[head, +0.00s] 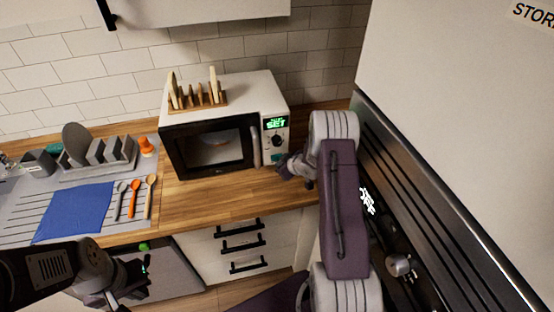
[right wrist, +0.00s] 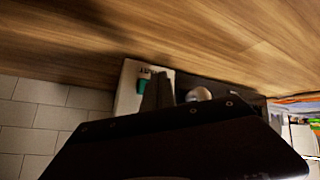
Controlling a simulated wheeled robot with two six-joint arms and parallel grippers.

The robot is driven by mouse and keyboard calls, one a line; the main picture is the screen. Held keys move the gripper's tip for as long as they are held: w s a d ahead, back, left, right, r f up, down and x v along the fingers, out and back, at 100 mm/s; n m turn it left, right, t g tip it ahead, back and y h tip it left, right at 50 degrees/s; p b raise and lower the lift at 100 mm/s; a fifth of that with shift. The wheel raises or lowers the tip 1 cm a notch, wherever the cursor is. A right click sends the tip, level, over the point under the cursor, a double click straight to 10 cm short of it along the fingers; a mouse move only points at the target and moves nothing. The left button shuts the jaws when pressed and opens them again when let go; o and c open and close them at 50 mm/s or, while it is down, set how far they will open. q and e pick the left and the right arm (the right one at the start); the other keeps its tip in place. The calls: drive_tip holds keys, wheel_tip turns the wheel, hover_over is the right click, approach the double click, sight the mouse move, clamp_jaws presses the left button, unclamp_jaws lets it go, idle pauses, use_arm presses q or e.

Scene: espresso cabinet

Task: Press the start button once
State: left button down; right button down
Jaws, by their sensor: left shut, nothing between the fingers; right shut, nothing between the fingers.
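The white microwave (head: 240,93) stands on the wooden counter, its dark door closed and its green display (head: 274,123) lit. Below its dial (head: 276,140), a small teal button (head: 276,157) sits low on the control panel. The button also shows in the right wrist view (right wrist: 143,84). My right gripper (head: 282,164) is shut and empty, just in front of the panel's lower part, close to the button. I cannot tell whether it touches. My left gripper (head: 135,287) is shut and empty, low at the left, away from the microwave.
A wooden rack (head: 198,101) with upright pieces stands on top of the microwave. A dish rack (head: 97,160), blue cloth (head: 74,211) and several spoons lie to the left. A tall dark-fronted appliance (head: 440,220) stands close on the right. The counter before the microwave is clear.

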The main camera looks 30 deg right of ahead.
drive_tip(key=shift+w, duration=0.15)
drive_tip(key=shift+w+d, duration=0.1)
drive_tip(key=shift+w, duration=0.2)
drive_tip(key=shift+w+d+p, duration=0.2)
drive_tip(key=shift+w+p, duration=0.55)
drive_tip(key=shift+w, duration=0.05)
idle(0.7)
drive_tip(key=shift+s, duration=0.1)
drive_tip(key=shift+s+a+b, duration=0.15)
drive_tip(key=shift+s+b, duration=0.1)
drive_tip(key=shift+s, duration=0.35)
drive_tip(key=shift+s+a+b, duration=0.15)
drive_tip(key=shift+s+b, duration=0.1)
drive_tip(key=shift+s, duration=0.3)
drive_tip(key=shift+s, duration=0.2)
drive_tip(key=shift+s+a+b, duration=0.2)
drive_tip(key=shift+s+b, duration=0.05)
drive_tip(key=shift+s, duration=0.5)
drive_tip(key=shift+s+a+b, duration=0.15)
drive_tip(key=shift+s+b, duration=0.05)
drive_tip(key=shift+s, duration=0.5)
drive_tip(key=shift+s+a+b, duration=0.2)
drive_tip(key=shift+s+b, duration=0.05)
drive_tip(key=shift+s, duration=0.5)
